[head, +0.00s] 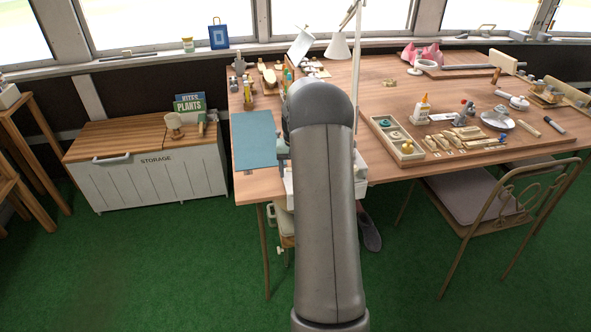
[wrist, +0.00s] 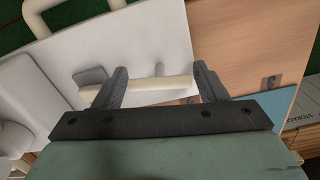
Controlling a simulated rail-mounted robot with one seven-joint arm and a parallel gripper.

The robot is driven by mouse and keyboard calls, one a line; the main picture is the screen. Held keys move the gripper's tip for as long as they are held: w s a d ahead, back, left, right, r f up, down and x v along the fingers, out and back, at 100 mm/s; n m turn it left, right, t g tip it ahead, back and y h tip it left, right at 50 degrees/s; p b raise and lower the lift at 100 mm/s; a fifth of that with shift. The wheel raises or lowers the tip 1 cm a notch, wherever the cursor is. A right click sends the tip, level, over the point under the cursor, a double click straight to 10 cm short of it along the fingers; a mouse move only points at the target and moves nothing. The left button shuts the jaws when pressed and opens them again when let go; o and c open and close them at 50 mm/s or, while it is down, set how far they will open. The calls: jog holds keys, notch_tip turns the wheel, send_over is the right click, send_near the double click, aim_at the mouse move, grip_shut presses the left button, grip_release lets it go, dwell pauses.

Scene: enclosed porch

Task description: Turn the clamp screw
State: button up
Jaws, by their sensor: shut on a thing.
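In the wrist view, my gripper (wrist: 160,76) has its two dark fingers on either side of a pale cream bar (wrist: 146,87), and it is shut on this bar. In the head view, a pale clamp-like part (head: 283,258) hangs below the table's near left edge. My arm hides my gripper in the head view.
The wooden worktable (head: 385,95) carries a blue-green mat (head: 253,140), a parts tray (head: 413,158) and several small tools. A white storage chest (head: 150,178) stands to the left. A cushioned chair (head: 460,195) stands at the front right. Green floor lies open in front.

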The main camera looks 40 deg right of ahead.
jog(key=m, duration=0.6)
jog(key=shift+r+p, duration=0.1)
jog(key=shift+p, duration=0.2)
jog(key=m+p, duration=0.1)
jog(key=m, duration=0.6)
dwell(0.4)
jog(key=o, duration=0.9)
notch_tip(320, 180, up, 17)
jog(key=shift+r+p, duration=0.15)
jog(key=shift+p, duration=0.15)
